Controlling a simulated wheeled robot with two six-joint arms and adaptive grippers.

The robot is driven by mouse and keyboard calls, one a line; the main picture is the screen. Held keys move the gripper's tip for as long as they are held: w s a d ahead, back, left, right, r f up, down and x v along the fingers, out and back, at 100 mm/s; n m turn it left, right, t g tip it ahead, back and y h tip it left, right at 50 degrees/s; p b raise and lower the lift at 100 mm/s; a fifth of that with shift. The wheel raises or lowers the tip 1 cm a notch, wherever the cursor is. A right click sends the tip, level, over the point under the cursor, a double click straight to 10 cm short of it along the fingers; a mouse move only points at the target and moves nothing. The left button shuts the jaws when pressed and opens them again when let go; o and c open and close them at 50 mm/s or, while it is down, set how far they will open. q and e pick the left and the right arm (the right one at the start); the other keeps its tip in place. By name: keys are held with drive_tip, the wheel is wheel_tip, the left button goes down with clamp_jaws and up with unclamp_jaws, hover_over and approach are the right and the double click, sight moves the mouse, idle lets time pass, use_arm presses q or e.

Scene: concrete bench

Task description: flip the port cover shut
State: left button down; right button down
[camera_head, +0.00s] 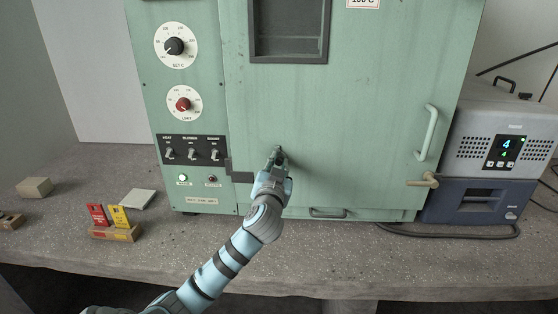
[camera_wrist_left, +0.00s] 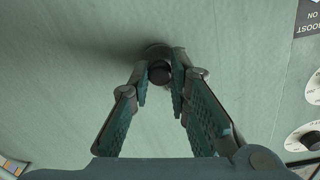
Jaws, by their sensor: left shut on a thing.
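My right gripper is not in view.
The green oven (camera_head: 350,120) has a handle (camera_head: 427,133) and a tan latch (camera_head: 423,180) at right. Left are dials and switches (camera_head: 192,150). A grey and blue device (camera_head: 490,170) stands at right. A tagged wooden block (camera_head: 114,233) and a pale pad (camera_head: 138,199) lie left on the bench.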

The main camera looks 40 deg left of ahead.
use_arm(q)
drive_tip(key=shift+s+a+m+p, duration=0.15)
drive_tip(key=shift+a+m+p, duration=0.1)
drive_tip(key=shift+m+p, duration=0.8)
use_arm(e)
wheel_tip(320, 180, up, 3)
use_arm(q)
drive_tip(key=c, duration=1.5)
unclamp_jaws()
drive_tip(key=shift+s, duration=0.1)
drive_tip(key=v, duration=1.2)
drive_tip(key=shift+r, duration=0.2)
